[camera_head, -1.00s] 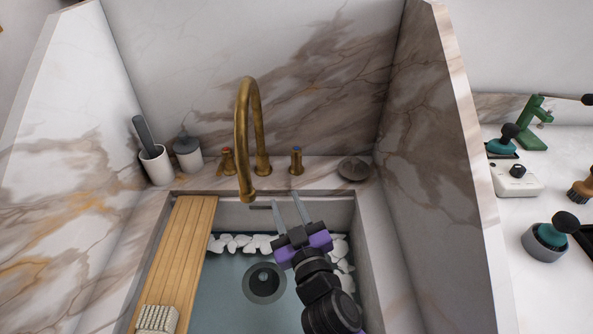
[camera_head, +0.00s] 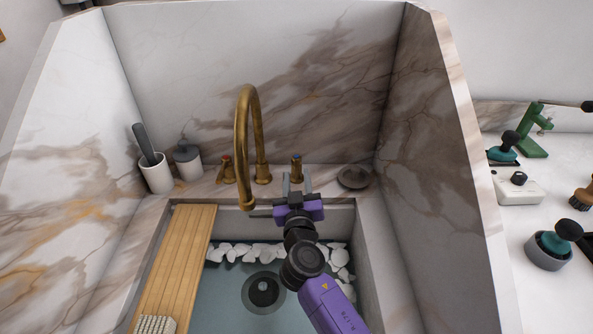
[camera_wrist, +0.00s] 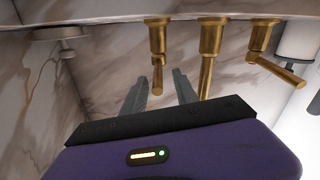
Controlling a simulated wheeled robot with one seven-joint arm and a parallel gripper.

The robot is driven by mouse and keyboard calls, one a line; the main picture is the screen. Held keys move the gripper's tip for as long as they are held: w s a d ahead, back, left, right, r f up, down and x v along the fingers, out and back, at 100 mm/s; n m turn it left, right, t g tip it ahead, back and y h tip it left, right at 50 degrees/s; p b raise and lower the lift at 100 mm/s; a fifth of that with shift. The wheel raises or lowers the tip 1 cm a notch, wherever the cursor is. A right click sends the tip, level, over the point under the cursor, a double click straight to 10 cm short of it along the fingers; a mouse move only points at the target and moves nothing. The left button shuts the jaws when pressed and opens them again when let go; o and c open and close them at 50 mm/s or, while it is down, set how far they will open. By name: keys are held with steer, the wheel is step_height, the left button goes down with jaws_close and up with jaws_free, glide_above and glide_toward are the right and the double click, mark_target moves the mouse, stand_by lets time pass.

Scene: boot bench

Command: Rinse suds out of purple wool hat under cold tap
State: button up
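My gripper (camera_head: 297,182), with purple sides, is over the sink's back edge, its fingers pointing at the right-hand brass tap handle (camera_head: 296,168). In the wrist view the two grey fingers (camera_wrist: 160,85) are apart, and that handle (camera_wrist: 158,45) shows between their tips. I cannot tell if they touch it. The tall curved brass spout (camera_head: 243,140) stands left of my gripper. The left-hand handle (camera_head: 227,168) has a red mark. I see no purple wool hat in either view.
A slatted wooden board (camera_head: 178,260) covers the sink's left side, with a pale brush (camera_head: 156,325) at its front. A drain (camera_head: 263,290) shows in the basin. Marble walls enclose the sink.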

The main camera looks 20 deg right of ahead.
mark_target(296, 164)
steer(key=shift+x, duration=1.55)
steer(key=shift+c, duration=0.2)
jaws_close()
steer(key=shift+f, duration=0.1)
